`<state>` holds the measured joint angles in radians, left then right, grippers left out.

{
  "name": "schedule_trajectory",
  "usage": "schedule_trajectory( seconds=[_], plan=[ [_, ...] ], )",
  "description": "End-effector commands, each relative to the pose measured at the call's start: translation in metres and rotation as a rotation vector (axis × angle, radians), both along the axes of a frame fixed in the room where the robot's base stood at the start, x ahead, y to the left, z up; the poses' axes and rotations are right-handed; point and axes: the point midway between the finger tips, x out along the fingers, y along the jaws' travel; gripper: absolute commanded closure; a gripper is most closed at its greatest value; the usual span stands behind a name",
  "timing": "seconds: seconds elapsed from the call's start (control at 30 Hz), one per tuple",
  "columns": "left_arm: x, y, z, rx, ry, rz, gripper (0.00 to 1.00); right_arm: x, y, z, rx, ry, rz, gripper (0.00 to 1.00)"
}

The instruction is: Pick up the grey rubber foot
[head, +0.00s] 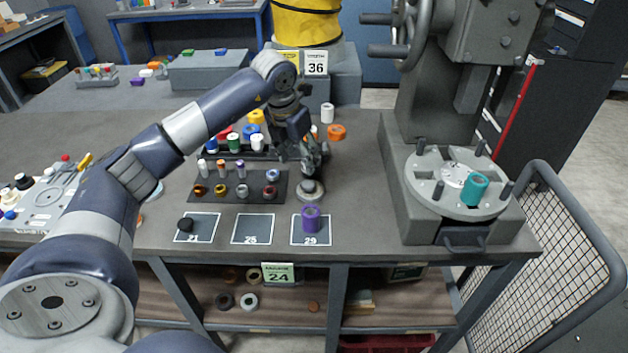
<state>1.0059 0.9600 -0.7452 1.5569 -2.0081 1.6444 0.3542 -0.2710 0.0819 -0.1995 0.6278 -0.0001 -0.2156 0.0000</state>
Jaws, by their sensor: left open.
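My left gripper (308,174) is in the middle of the table and points down, with its jaws open. A small grey round piece (312,193), which looks like the grey rubber foot, is on the table directly below the fingertips. The fingers hide part of its top, and I cannot tell whether they touch it. It lies right of the dark rack (240,193) and behind the purple cylinder (311,218). A small black round piece (185,225) lies on the mat marked 21. My right gripper is not in view.
The purple cylinder stands on the mat marked 29. The mat marked 25 (253,230) is bare. Several coloured rings and caps stand in and behind the rack. A grey press with a round plate (425,190) bearing a teal cylinder (474,188) stands at the right.

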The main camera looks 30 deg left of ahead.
Motion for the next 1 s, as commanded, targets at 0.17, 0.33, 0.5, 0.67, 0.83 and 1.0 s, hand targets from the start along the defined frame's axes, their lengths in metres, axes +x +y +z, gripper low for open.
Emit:
schedule_trajectory(
  seconds=[0.17,0.33,0.5,0.67,0.83,1.0],
  plan=[
    [0.007,-0.002,-0.028,-0.003,0.004,-0.002,0.44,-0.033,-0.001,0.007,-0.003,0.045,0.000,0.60],
    [0.011,-0.003,-0.043,-0.004,0.001,-0.003,0.44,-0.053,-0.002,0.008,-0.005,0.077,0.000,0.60],
    [0.014,-0.007,-0.059,-0.006,0.006,-0.005,0.44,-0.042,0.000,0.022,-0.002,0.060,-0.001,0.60],
    [0.021,-0.009,-0.082,-0.006,0.003,-0.004,0.44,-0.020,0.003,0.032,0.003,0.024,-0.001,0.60],
    [0.024,-0.009,-0.094,-0.005,0.000,-0.004,0.44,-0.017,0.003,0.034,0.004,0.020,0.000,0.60],
    [0.024,-0.009,-0.094,-0.005,-0.001,-0.005,0.44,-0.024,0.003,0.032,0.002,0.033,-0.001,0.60]
  ],
)
